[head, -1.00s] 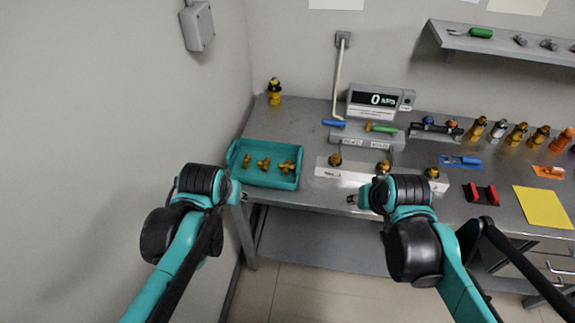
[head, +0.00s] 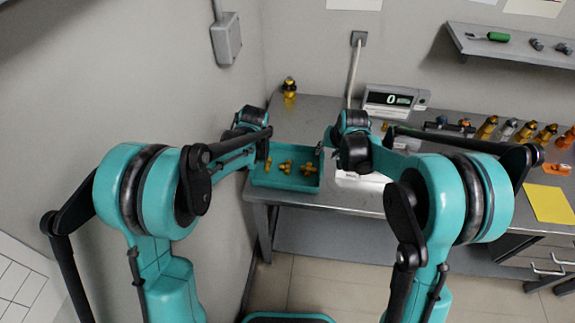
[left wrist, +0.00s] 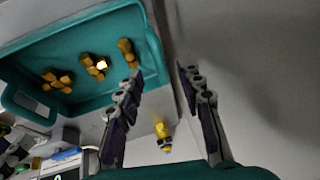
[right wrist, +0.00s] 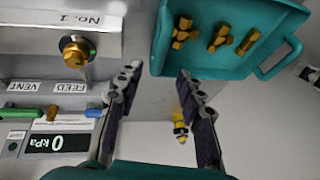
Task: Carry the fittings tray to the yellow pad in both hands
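The teal fittings tray (head: 287,184) sits on the left end of the bench, with several brass fittings (head: 285,166) in it. The yellow pad (head: 549,203) lies flat and bare at the bench's right. My left gripper (left wrist: 162,73) is open at the tray's left end; in the left wrist view the tray's end wall (left wrist: 151,52) lies just ahead between the finger lines. My right gripper (right wrist: 158,72) is open at the tray's right end, likewise facing its end wall (right wrist: 160,42). Neither visibly grips it. In the head view my left fingers are mostly hidden.
A gauge box (head: 393,97) stands behind, and a white block (head: 360,180) is right of the tray, partly behind my right arm. Several bottle-like fittings (head: 518,131) line the bench's back right. A yellow-black fitting (head: 289,91) stands behind the tray. A wall is close at left.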

